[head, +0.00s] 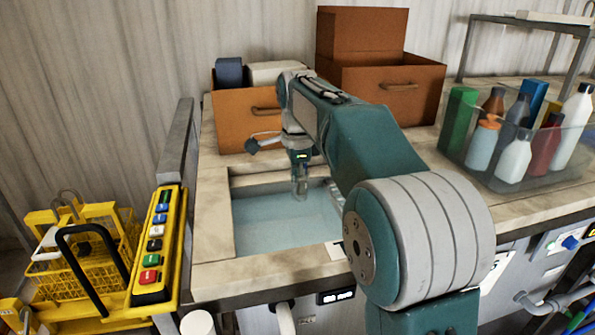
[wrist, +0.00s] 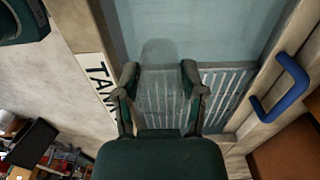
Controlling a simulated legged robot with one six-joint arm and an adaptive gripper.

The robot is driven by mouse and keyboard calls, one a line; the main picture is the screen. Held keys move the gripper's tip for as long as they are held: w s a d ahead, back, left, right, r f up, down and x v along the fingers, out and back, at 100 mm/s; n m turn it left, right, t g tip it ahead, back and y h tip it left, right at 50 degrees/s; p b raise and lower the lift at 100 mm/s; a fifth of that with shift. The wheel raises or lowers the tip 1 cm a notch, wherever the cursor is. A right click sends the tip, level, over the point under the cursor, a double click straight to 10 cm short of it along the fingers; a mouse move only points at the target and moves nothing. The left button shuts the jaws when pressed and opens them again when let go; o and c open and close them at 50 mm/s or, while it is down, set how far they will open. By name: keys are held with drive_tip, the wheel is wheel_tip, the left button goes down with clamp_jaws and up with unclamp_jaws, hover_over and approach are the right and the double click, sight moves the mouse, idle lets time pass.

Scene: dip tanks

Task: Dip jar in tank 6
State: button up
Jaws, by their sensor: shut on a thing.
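My gripper (head: 300,171) points down over the tank (head: 214,222), which holds pale blue liquid (head: 275,222). It is shut on a clear glass jar (head: 301,190), hard to see against the liquid. In the wrist view the jar (wrist: 160,95) sits between the two fingers of my gripper (wrist: 160,74). I cannot tell whether the jar's lower end touches the liquid. A label (wrist: 93,85) beside the tank starts with "TA"; its number is hidden by my gripper.
A slatted grate (wrist: 218,92) and a blue handle (wrist: 280,88) lie at the tank's side. Brown boxes (head: 240,118) stand behind. A clear bin of bottles (head: 520,175) is at right. A yellow button panel (head: 155,245) and yellow basket (head: 85,265) are at left.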

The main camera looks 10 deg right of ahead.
drive_tip(key=shift+a+f, duration=0.1)
drive_tip(key=shift+f, duration=12.9)
drive_tip(key=shift+r, duration=0.1)
wheel_tip(320, 180, up, 18)
drive_tip(key=shift+r, duration=0.25)
